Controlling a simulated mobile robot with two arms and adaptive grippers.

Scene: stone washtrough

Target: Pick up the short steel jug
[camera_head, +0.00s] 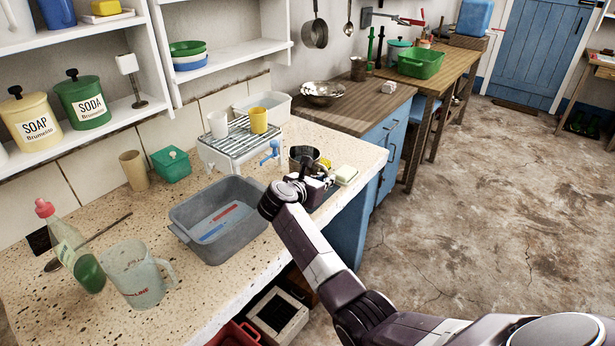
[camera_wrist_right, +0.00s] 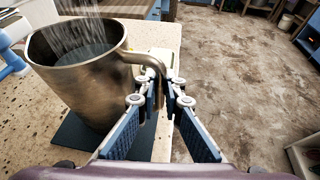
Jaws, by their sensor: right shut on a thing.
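The short steel jug (camera_head: 303,153) stands near the counter's right end, mostly hidden behind my right gripper (camera_head: 316,176) in the head view. In the right wrist view, the brownish metal jug (camera_wrist_right: 85,85) is large and upright, with its open mouth up and its handle towards my gripper (camera_wrist_right: 160,100). The fingers are shut on the handle, one on each side. Pale streaks, like falling water, show over the jug's mouth, and its inside looks partly filled. A dark mat (camera_wrist_right: 65,147) lies under it; I cannot tell whether the jug touches it. My left gripper is out of view.
A blue tap (camera_head: 272,152) is just left of the jug. A grey basin (camera_head: 190,233), a measuring jug (camera_head: 137,276) and a soap bottle (camera_head: 75,255) stand on the speckled counter. A wire rack (camera_head: 238,142) holds two cups. A pale soap bar (camera_head: 346,174) lies close right.

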